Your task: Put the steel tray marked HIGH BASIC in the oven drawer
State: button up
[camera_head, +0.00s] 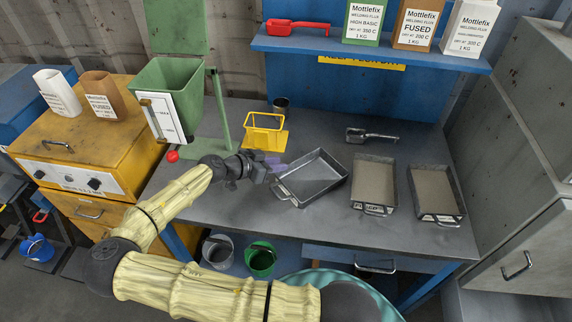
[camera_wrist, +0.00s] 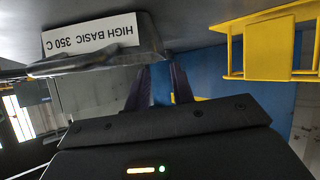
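The steel tray (camera_head: 322,187) is the leftmost of the trays on the grey bench, empty, with a wire handle at its near left side. In the wrist view, a tray wall (camera_wrist: 152,38) bears the label HIGH BASIC 350 C, seen upside down. My gripper (camera_head: 277,166) is just left of the tray, above the bench. The wrist view shows its two dark fingers (camera_wrist: 162,85) apart with nothing between them; the tray is beside them. The orange oven (camera_head: 75,147) stands at the left. A drawer with a bar handle (camera_head: 88,214) is below its knob panel and looks shut.
Two filled trays (camera_head: 373,182) (camera_head: 434,189) stand to the right. A yellow frame (camera_head: 265,132) is behind my gripper, and a metal scoop (camera_head: 371,135) lies at the back. Buckets (camera_head: 261,259) sit below.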

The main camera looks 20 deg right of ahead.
jog(key=v, duration=0.5)
jog(key=shift+a+r+b, duration=0.2)
jog(key=shift+a+b, duration=0.1)
jog(key=shift+a, duration=0.05)
jog(key=shift+f, duration=0.1)
dwell(0.4)
